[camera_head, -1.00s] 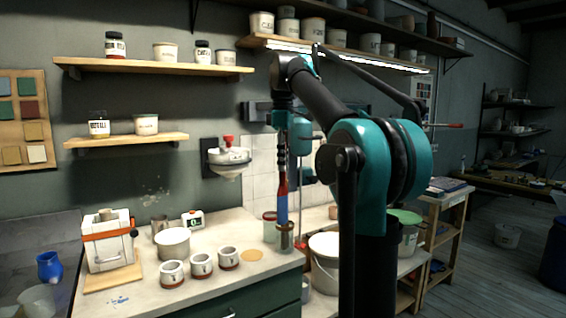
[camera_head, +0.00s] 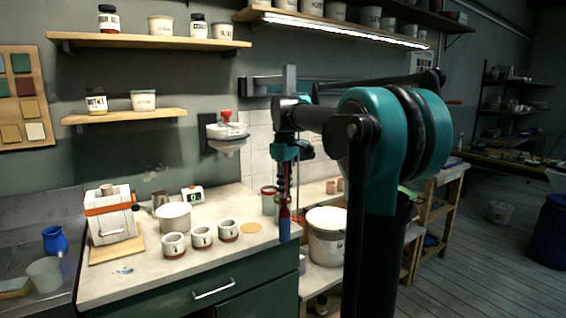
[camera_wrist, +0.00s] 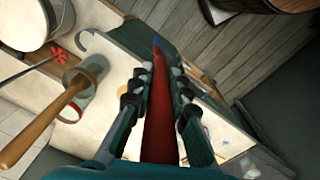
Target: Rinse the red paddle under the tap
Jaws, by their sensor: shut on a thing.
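The paddle hangs upright below my gripper (camera_head: 283,178), its red part (camera_head: 284,210) above its blue end (camera_head: 284,230). My gripper is shut on its red part. In the wrist view the red paddle (camera_wrist: 160,120) runs between the fingers of my gripper (camera_wrist: 160,92), with the blue tip (camera_wrist: 158,46) beyond them. The paddle overlaps the counter's right front edge in the head view. A grey basin-like surface (camera_head: 25,240) shows at the far left. I cannot make out a tap in either view.
Glass jars (camera_head: 268,203) stand behind the paddle. A white bucket (camera_head: 326,245) is just right of the counter (camera_head: 190,265). Several small cups (camera_head: 228,230) stand on the counter. A blue jug (camera_head: 55,240) and pale cup (camera_head: 45,273) stand at the left.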

